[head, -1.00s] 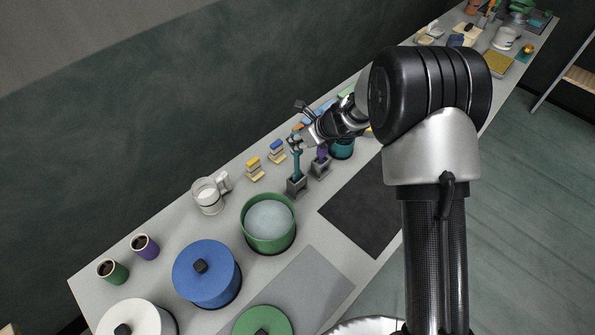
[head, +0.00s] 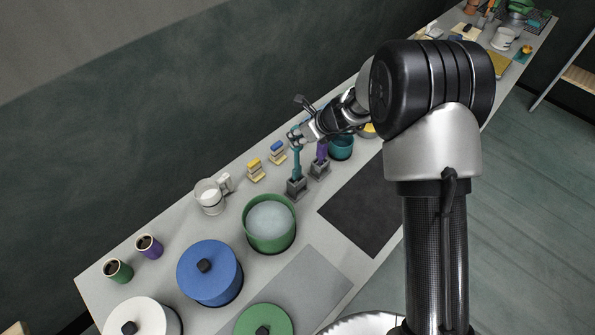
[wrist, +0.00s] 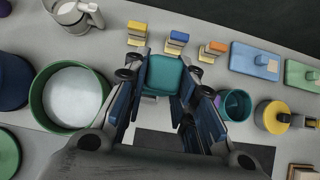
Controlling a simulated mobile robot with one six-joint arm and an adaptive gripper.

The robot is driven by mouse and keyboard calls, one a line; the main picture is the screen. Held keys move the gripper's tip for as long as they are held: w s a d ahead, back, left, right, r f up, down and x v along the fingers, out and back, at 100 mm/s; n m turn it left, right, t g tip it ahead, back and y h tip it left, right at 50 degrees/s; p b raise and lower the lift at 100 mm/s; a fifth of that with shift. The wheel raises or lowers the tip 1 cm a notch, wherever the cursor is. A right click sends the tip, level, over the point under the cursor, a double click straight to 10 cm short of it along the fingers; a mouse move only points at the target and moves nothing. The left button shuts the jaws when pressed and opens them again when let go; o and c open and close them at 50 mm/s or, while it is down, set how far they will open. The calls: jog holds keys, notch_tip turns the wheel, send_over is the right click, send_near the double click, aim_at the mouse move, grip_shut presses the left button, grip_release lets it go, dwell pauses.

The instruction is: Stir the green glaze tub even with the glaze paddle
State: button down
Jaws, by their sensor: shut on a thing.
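The green tub (head: 291,235) stands open on the bench, with pale, whitish-blue glaze (head: 270,222) inside; it also shows at left in the wrist view (wrist: 37,103). The teal paddle (head: 296,165) stands upright in a grey holder (head: 297,188) just behind and right of the tub. My gripper (head: 297,138) is shut on the upper end of the paddle. In the wrist view the teal paddle top (wrist: 165,75) sits between my fingers. The paddle's lower end is hidden in the holder.
A purple-handled tool (head: 321,153) stands in a second holder close at right. A glass jug (head: 209,197), blue lidded tub (head: 209,275), white tub (head: 150,318) and green lid (head: 264,321) surround the green tub. A dark mat (head: 365,215) lies clear at right.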

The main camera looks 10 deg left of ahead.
aim_at(296, 127)
jog(key=shift+r, duration=0.2)
jog(key=shift+r+p, duration=1.5)
jog(key=shift+r, duration=0.1)
dwell(0.8)
